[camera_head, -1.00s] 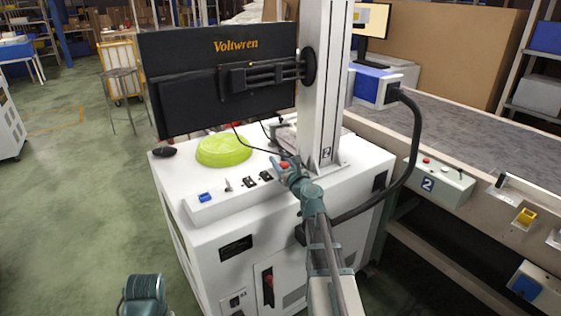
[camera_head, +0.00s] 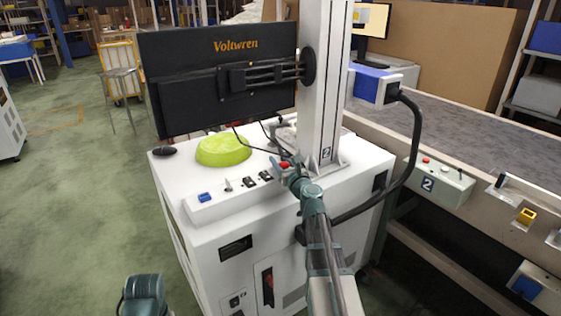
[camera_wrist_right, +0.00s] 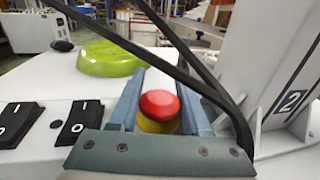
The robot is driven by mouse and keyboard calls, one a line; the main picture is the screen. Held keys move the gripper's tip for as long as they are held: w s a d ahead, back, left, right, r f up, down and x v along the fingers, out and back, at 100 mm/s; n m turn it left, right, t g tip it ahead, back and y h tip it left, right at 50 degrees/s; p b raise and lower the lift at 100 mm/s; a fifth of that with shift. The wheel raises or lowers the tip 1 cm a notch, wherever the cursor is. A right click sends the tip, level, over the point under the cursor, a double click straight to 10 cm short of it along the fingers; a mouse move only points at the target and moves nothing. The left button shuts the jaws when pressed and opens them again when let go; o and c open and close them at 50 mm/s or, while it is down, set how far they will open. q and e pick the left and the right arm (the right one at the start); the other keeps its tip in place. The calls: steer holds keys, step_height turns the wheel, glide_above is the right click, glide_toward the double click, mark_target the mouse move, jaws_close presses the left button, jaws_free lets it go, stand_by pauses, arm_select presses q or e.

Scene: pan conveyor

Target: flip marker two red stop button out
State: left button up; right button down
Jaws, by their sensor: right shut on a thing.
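The red stop button (camera_head: 284,165) sits on the right end of the white console's control strip, near the foot of the grey post. In the right wrist view its red cap (camera_wrist_right: 160,103) stands over a yellow base (camera_wrist_right: 157,126). My right gripper (camera_head: 288,168) is shut on the button, with one blue finger on each side of the cap. The marker "2" (camera_head: 326,154) is on the foot of the post, and it also shows in the right wrist view (camera_wrist_right: 291,101). A teal part of my left arm shows at the bottom left; its gripper is not visible.
Black rocker switches (camera_wrist_right: 77,121) and a blue switch (camera_head: 204,197) share the strip. A green dome (camera_head: 224,150) and black cables (camera_wrist_right: 165,40) are close behind the button. Another box marked 2 (camera_head: 440,184) is on the conveyor side.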

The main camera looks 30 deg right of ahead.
step_height(320, 180, up, 2)
steer(key=shift+p, duration=1)
steer(key=shift+f, duration=0.1)
steer(key=shift+c, duration=1.7)
jaws_free()
steer(key=shift+s, duration=0.15)
